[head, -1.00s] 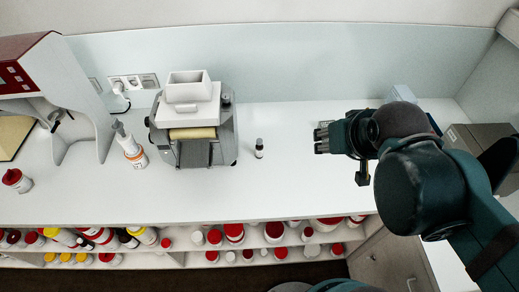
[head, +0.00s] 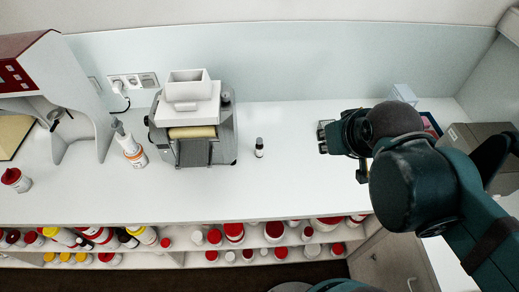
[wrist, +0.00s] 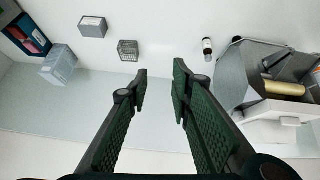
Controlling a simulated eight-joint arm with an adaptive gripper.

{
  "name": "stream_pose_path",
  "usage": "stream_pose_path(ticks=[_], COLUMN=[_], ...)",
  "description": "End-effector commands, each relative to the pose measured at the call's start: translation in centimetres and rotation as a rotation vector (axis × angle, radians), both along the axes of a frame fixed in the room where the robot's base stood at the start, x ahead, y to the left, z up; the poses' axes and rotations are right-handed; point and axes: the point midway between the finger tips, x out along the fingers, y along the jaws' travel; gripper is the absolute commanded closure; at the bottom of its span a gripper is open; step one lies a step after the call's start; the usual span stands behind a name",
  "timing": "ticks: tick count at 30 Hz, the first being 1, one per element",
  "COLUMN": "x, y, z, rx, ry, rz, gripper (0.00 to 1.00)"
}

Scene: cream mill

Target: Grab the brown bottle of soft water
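A small dark bottle with a pale label (head: 259,147) stands upright on the white counter, just right of the mill (head: 194,120). In the wrist view the bottle (wrist: 207,48) shows beyond the right finger, beside the mill (wrist: 272,85). Its print is too small to read. My gripper (head: 325,136) is to the right of the bottle, apart from it. In the wrist view my gripper (wrist: 160,88) has its two fingers spread with nothing between them.
A grey box (wrist: 93,27), a small metal rack (wrist: 128,50) and a clear container (wrist: 59,65) stand on the counter. A white bottle with an orange band (head: 133,149) stands left of the mill. The counter in front of the dark bottle is clear.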

Motion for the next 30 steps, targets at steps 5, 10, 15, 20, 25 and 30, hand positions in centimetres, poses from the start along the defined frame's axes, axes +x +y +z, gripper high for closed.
stream_pose_path(ticks=[5,10,15,20,25,30], x=[1.7,3.8,5.9,7.8,9.7,11.4], y=[0.3,0.9,1.8,2.9,4.4,6.1], z=[-2.3,-4.9,-7.3,-9.5,-11.9,-14.0], rx=[-0.142,-0.332,-0.535,-0.728,-0.936,-1.150], ry=[-0.007,-0.014,-0.020,-0.023,-0.022,-0.017], rz=[0.147,0.340,0.539,0.722,0.911,1.094], gripper=[0.78,0.78,0.78,0.78,0.78,0.78])
